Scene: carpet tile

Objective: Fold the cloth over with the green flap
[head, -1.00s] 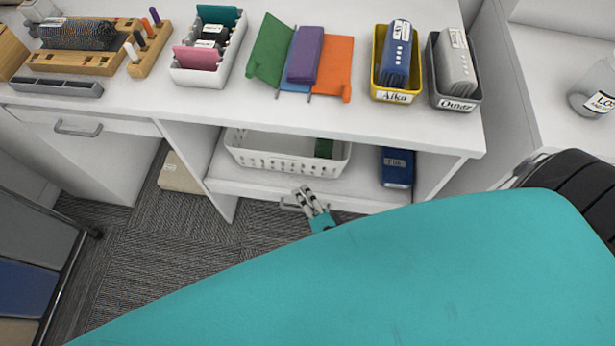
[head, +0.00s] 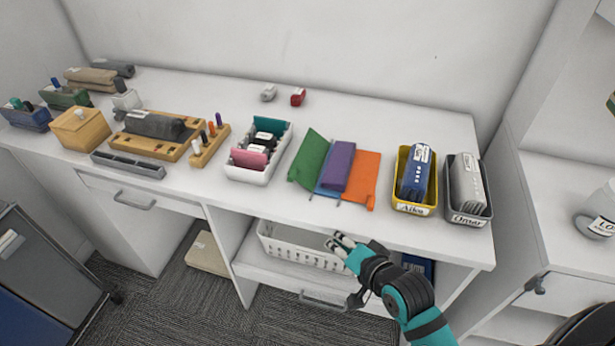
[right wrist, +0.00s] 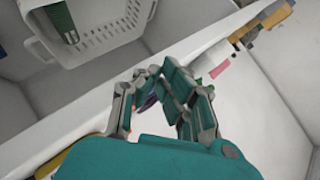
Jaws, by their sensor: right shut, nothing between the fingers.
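The cloth lies on the white desk in the head view, with a green flap (head: 311,156) at its left, an orange flap (head: 362,180) at its right and a blue part (head: 331,181) low in the middle. A purple piece (head: 338,166) lies over its middle. The green flap is spread out to the left. My right gripper (head: 340,239) is shut and empty, in front of the desk's front edge and apart from the cloth. It also shows in the right wrist view (right wrist: 158,77), where its fingers hide most of the cloth. My left gripper is not in view.
A white box with cards (head: 257,176) stands left of the cloth. A yellow bin (head: 401,185) and a grey bin (head: 450,196) stand to its right. A white basket (head: 290,246) sits on the shelf below.

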